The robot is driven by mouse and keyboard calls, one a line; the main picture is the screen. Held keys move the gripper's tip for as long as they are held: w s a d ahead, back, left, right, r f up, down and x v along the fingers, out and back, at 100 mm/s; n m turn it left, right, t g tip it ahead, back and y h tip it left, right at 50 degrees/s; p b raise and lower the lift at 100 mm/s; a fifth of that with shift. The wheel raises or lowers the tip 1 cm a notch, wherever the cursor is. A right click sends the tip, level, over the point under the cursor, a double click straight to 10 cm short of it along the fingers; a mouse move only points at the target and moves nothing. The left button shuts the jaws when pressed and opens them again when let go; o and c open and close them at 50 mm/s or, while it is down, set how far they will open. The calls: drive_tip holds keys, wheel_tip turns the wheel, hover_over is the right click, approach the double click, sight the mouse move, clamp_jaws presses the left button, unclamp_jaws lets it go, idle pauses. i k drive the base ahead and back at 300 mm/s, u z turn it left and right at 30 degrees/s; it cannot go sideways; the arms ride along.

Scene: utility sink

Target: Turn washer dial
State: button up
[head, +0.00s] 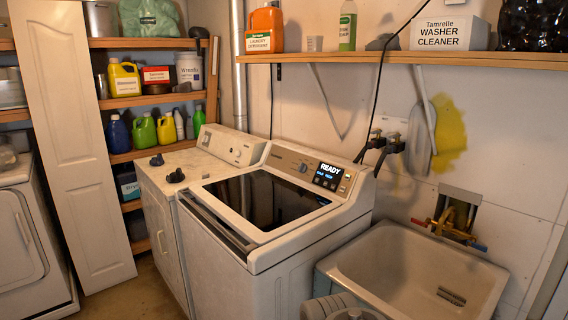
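The washer (325,250) is a white top-loader with a dark glass lid, standing in the middle of the head view. Its lid looks closed. Its washer dial (303,168) is a small round knob on the sloped beige control panel at the back. The dial's exact pointer angle is too small to tell. Grey rounded parts at the bottom edge look like my own arm; my gripper does not show, and nothing is seen touching the dial.
A utility sink (395,250) stands right of the washer, with a brass tap (452,222) above it. A second white machine (165,215) with dark knobs on top stands left. A wooden shelf (400,57) with bottles hangs above. Space directly over the washer lid looks clear.

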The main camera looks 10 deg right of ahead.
sight(303, 167)
drive_tip(key=u, duration=0.8)
drive_tip(key=i, duration=1.5)
drive_tip(key=u, duration=0.35)
drive_tip(key=i, duration=1.9)
drive_tip(key=z, duration=0.7)
